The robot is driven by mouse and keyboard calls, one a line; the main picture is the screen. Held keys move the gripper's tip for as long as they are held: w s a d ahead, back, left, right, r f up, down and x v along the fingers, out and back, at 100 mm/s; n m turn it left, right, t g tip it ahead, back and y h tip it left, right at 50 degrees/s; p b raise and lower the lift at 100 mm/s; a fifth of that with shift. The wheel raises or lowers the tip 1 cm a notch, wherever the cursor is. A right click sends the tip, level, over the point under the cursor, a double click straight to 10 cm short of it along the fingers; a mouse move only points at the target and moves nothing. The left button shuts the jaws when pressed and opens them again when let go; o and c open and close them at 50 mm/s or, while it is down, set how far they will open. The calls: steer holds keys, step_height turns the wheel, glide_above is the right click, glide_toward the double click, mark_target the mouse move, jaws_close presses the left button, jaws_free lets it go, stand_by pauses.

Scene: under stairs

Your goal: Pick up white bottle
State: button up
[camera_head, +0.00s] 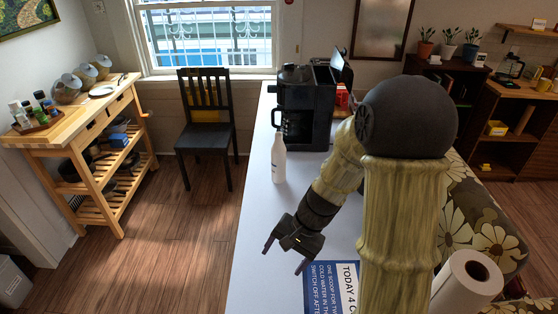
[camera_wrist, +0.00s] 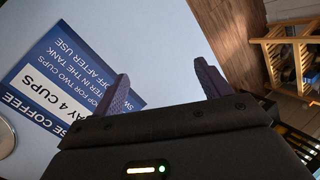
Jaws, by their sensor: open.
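The white bottle (camera_head: 278,160) stands upright on the white table (camera_head: 256,215), near its left edge and in front of the black coffee machine. My gripper (camera_head: 284,256) is open and empty above the table's left edge, nearer to me than the bottle and apart from it. In the wrist view my gripper's two purple fingers (camera_wrist: 160,88) are spread wide with nothing between them. The bottle is not visible in the wrist view.
A black coffee machine (camera_head: 304,108) stands behind the bottle. A blue printed sign (camera_head: 331,287) lies on the table near my gripper; it also shows in the wrist view (camera_wrist: 62,75). A paper towel roll (camera_head: 466,283) is at the right. A black chair (camera_head: 206,130) and wooden cart (camera_head: 92,135) stand left.

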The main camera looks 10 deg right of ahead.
steer(key=w+a+f+m+t+y+p, duration=0.1)
steer(key=w+a+m+y, duration=0.35)
steer(key=w, duration=0.25)
steer(key=m+t+h+p, duration=0.3)
steer(key=m+t, duration=1.3)
steer(key=m, duration=0.4)
glide_toward(282, 164)
steer(key=d+v, duration=0.1)
steer(key=v, duration=0.2)
steer(key=shift+w+a+y, duration=0.25)
steer(key=shift+a, duration=0.1)
steer(key=shift+w, duration=0.1)
steer(key=b+x, duration=0.5)
steer(key=x, duration=0.6)
steer(key=shift+w+a+f, duration=0.1)
steer(key=shift+a+f, duration=0.05)
steer(key=shift+w+a, duration=0.1)
steer(key=shift+w, duration=0.25)
